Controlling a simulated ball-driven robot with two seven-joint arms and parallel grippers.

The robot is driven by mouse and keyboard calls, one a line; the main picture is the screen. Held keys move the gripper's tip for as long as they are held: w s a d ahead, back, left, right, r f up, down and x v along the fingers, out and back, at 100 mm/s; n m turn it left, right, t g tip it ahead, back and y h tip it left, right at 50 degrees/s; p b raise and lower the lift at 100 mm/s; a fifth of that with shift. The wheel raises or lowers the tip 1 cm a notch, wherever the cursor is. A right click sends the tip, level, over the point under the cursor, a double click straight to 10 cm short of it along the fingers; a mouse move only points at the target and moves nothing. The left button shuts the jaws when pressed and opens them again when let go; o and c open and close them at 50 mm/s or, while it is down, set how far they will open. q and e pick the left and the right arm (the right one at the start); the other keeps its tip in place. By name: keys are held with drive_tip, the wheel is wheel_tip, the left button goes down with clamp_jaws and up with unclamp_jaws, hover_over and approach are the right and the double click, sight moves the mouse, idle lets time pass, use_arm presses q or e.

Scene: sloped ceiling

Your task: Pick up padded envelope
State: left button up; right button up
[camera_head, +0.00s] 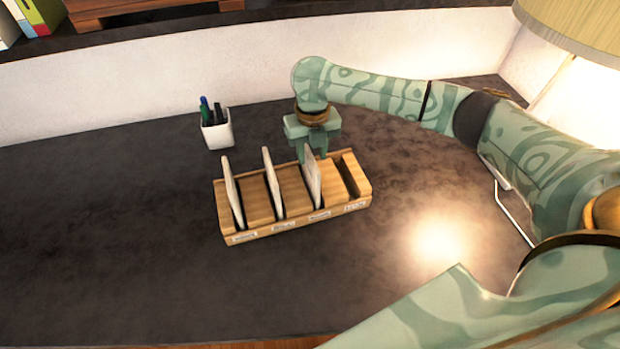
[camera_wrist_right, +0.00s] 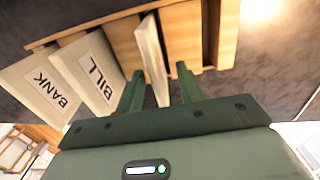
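A wooden sorter (camera_head: 262,232) on the dark desk holds three upright pale envelopes in its slots. The rightmost envelope (camera_head: 313,180) looks the thickest and leans a little; no marking shows that it is the padded one. My right gripper (camera_head: 311,153) is over this envelope's top back part. In the right wrist view this envelope (camera_wrist_right: 151,55) stands between the two open fingers, with a gap beside the right finger. The other two are marked BILL (camera_wrist_right: 92,72) and BANK (camera_wrist_right: 42,88). My left gripper is not in view.
The sorter's rightmost slot (camera_head: 350,175) is empty. A white pen cup (camera_head: 216,130) stands behind the sorter to the left. A lamp (camera_head: 580,25) is at the upper right. The desk to the left and in front is clear.

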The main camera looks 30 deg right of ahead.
sight(310, 168)
drive_tip(key=f, duration=0.1)
drive_tip(key=f+b, duration=0.1)
drive_tip(key=f, duration=0.1)
drive_tip(key=f+b, duration=0.1)
drive_tip(key=f, duration=0.1)
drive_tip(key=shift+a+f, duration=0.15)
drive_tip(key=shift+a, duration=0.1)
drive_tip(key=shift+s, duration=0.1)
drive_tip(key=shift+c, duration=0.3)
clamp_jaws()
wheel_tip(310, 168, up, 10)
drive_tip(key=p, duration=0.3)
drive_tip(key=shift+p, duration=0.4)
